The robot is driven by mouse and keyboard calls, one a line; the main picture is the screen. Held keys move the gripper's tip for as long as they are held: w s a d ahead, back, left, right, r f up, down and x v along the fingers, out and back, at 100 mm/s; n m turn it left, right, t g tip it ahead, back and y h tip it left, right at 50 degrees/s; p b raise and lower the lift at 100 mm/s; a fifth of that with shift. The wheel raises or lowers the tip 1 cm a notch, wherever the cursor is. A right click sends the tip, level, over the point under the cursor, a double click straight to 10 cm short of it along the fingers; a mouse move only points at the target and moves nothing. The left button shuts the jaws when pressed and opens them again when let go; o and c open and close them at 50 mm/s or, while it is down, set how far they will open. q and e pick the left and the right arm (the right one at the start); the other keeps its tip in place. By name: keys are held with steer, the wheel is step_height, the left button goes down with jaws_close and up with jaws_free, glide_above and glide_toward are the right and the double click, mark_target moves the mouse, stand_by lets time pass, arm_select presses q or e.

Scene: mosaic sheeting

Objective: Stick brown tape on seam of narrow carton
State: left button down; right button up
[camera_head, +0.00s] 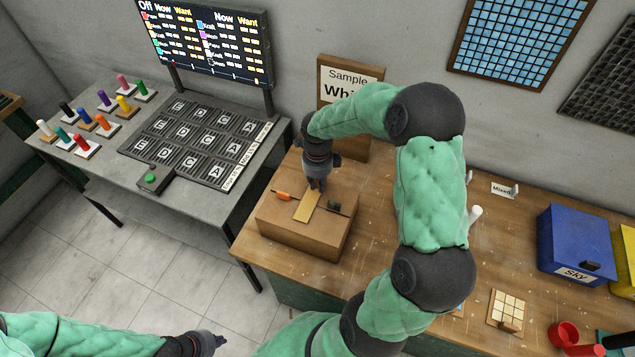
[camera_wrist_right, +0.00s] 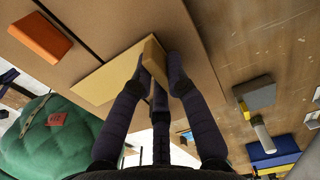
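The carton (camera_head: 290,236) is a brown box at the left end of the wooden table. A thin dark line runs across its top. A tan tape strip (camera_head: 306,207) is at the middle of the top, crosswise to that line; it also shows in the wrist view (camera_wrist_right: 105,82). My right gripper (camera_head: 316,187) points down at the strip's far end. Its fingers (camera_wrist_right: 158,72) are closed around an upright tan tab (camera_wrist_right: 154,58) that appears joined to the strip. Whether the strip touches the carton all along is unclear. My left gripper (camera_head: 218,341) is low, away from the table; its fingers look together.
A sample sign (camera_head: 347,88) stands behind. The grey table (camera_head: 205,203) is left; a blue bin (camera_head: 577,243) is right. My right arm covers the table's middle.

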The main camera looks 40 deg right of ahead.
steer(key=o, duration=0.5)
steer(key=shift+c, duration=0.2)
step_height(320, 180, up, 12)
stand_by(0.8)
